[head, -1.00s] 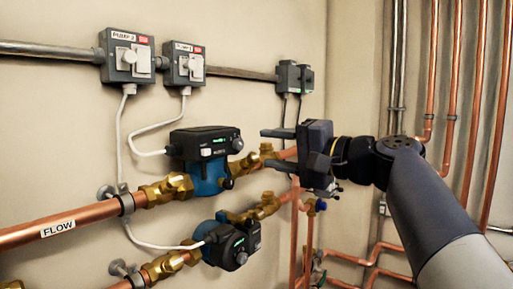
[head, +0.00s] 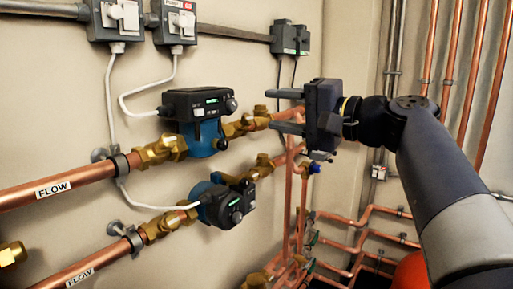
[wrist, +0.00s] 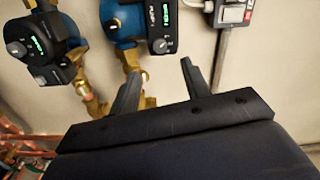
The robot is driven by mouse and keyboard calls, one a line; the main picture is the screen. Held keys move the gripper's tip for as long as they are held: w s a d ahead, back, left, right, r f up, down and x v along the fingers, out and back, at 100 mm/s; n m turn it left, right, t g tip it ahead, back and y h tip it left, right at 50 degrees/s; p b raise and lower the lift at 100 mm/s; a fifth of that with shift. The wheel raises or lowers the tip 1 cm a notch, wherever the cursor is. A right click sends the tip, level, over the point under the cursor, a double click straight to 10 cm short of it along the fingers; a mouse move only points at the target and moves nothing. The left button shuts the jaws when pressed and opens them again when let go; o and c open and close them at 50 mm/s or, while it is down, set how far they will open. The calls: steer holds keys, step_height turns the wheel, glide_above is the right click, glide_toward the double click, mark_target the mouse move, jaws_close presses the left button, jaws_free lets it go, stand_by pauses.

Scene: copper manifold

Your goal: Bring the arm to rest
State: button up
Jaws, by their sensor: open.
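My gripper (head: 287,110) is open and empty in the head view, at the end of my arm, which reaches in from the right. Its two fingers point left, near the brass fitting to the right of the upper pump. I cannot tell whether they touch it. In the wrist view my gripper (wrist: 160,80) shows two spread fingers with nothing between them. The upper blue pump (head: 203,140) with a black control head is on the upper copper pipe. The lower pump (head: 228,203) is on the lower pipe. Both pumps also show at the top left of the wrist view.
Grey switch boxes (head: 120,18) and a conduit (head: 230,34) run along the wall above the pumps. Vertical copper pipes (head: 457,60) stand at the right. More copper pipes (head: 345,240) and a red rounded object (head: 411,272) are low down at the right.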

mark_target(235, 105)
steer(key=x, duration=0.9)
steer(key=shift+w+a, duration=0.1)
steer(key=shift+a, duration=0.05)
